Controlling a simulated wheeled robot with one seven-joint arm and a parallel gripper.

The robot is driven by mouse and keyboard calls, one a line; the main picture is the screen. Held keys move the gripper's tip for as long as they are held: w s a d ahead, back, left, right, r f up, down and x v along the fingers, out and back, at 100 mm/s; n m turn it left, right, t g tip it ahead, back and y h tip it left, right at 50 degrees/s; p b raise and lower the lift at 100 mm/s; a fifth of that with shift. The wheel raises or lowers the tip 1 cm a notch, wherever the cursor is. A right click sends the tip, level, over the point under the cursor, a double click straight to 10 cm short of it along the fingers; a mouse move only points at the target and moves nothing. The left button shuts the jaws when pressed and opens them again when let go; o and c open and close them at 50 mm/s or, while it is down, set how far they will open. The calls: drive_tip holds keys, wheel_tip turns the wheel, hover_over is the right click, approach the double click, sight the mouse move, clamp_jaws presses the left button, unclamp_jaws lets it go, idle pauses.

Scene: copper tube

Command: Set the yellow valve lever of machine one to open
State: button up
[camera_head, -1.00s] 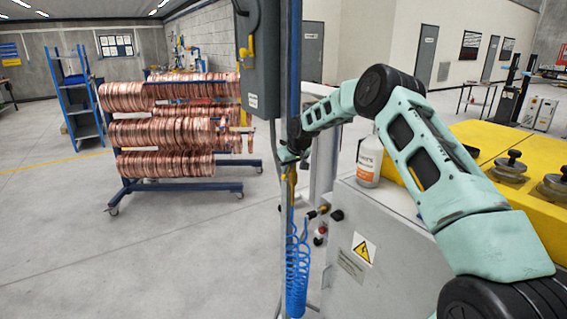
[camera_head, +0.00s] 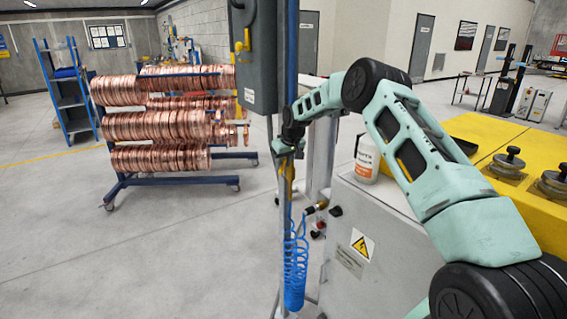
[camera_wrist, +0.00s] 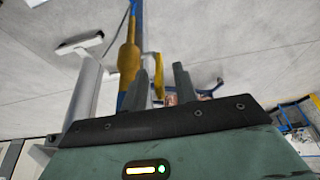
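The yellow valve lever (camera_wrist: 158,75) is a narrow upright strip in the wrist view. It appears in the gap between my two fingers, beside the brass-yellow valve body (camera_wrist: 129,62) on the blue pipe. In the head view, yellow of the valve (camera_head: 288,173) shows on the pipe just below my gripper (camera_head: 281,149), which hides its upper part. My gripper also shows in the wrist view (camera_wrist: 160,78). Its fingers are apart, with clear space around the lever. I cannot tell how far the lever is beyond the fingertips, or whether either finger touches it.
A grey cabinet (camera_head: 256,75) with a yellow handle hangs above the valve. A coiled blue hose (camera_head: 295,265) hangs below. The machine cabinet (camera_head: 365,225) carries a white bottle (camera_head: 367,160) close to my arm. A rack of copper coils (camera_head: 128,190) stands behind left. Floor at left is clear.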

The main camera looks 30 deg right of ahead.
drive_tip(key=b+v, duration=0.5)
drive_tip(key=v, duration=1.2)
drive_tip(key=shift+r, duration=0.2)
